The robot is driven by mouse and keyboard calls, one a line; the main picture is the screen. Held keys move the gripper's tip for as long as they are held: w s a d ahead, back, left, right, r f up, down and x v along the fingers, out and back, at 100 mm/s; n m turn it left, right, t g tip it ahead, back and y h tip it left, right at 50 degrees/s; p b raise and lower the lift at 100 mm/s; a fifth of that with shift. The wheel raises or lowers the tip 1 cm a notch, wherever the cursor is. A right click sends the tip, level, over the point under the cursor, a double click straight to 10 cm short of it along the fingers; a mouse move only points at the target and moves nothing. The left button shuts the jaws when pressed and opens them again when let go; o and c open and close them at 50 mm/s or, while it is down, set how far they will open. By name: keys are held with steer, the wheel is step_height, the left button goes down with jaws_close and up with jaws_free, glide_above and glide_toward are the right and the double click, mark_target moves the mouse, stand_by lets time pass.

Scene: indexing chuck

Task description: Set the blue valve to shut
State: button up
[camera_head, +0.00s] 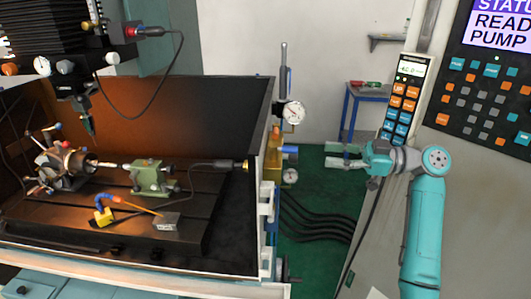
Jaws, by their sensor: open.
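A small blue part (290,150) sits on the right side of a yellow block (273,155) on the machine's right outer wall, between two round gauges. It looks like the blue valve, but it is too small to tell which way its handle points. My gripper (328,155) is to the right of it, at about the same height in the picture. Its two fingers point left and are apart, with nothing between them. The gripper is not touching the blue part.
The upper gauge (293,113) and lower gauge (290,176) flank the block. Black hoses (320,222) run below it over the green floor. A control panel (480,95) and hanging pendant (401,95) stand at right. A blue table (368,93) is behind.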

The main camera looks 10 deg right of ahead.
mark_target(290, 150)
steer(key=x, duration=1.1)
steer(key=shift+s+r, duration=0.1)
steer(key=shift+r, duration=0.05)
jaws_close()
